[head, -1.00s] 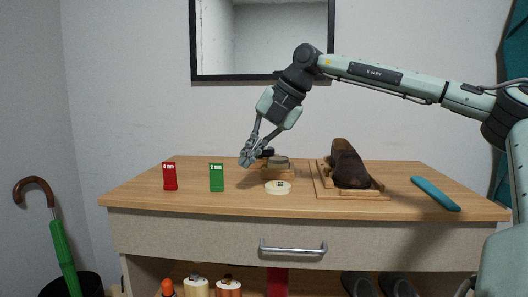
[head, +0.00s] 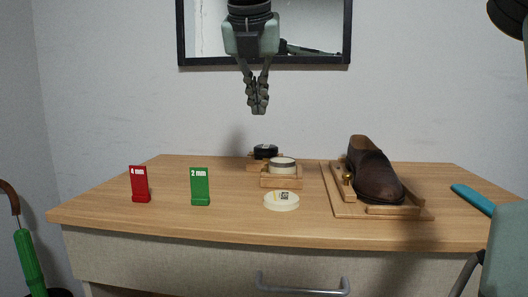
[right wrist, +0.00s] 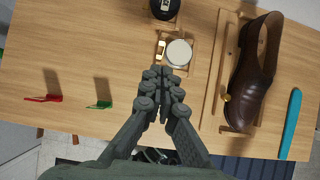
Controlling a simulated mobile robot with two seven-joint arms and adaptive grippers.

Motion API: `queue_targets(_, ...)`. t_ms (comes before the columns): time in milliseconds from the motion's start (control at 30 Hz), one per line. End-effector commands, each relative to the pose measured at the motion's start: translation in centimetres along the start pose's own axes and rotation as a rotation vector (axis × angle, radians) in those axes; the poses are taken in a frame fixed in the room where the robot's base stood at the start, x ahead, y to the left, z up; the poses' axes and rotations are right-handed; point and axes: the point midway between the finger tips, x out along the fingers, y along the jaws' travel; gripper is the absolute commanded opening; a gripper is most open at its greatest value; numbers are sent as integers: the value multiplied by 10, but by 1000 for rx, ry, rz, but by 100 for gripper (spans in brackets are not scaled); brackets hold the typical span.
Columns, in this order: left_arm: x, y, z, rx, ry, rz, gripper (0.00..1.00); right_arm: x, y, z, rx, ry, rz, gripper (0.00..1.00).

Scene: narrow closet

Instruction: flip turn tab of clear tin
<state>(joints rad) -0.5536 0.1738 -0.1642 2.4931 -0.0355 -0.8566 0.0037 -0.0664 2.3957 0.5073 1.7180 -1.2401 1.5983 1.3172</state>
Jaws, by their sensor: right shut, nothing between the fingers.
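The pale-topped tin (head: 283,164), likely the clear one, sits in a small wooden holder (head: 281,182) mid-table. It also shows in the right wrist view (right wrist: 179,52), with a small brass-coloured piece (right wrist: 160,48) at its left side. A cream disc (head: 281,203) with a small label lies flat on the table in front of the holder. A dark tin (head: 265,150) stands in another holder behind. My right gripper (head: 260,110) points down, shut and empty, well above the table. In the right wrist view its fingers (right wrist: 165,73) hide part of the tabletop. My left gripper is out of view.
A brown shoe (head: 375,177) sits on a wooden board at the right, beside a teal strip (head: 472,199). A red 4 mm stand (head: 140,184) and a green 2 mm stand (head: 200,187) are at the left. A framed mirror hangs behind. Table is clear between stands and disc.

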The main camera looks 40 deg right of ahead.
Motion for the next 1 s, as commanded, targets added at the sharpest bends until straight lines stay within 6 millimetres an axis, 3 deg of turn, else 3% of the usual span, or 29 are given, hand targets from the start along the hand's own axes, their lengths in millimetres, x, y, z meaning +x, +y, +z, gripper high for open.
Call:
queue_targets(467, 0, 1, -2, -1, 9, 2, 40, 6, 0, 0, -1, -2, -4, 0)
queue_targets(1000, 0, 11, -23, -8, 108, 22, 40, 109, -1, -1, -1, 1, -4, 0)
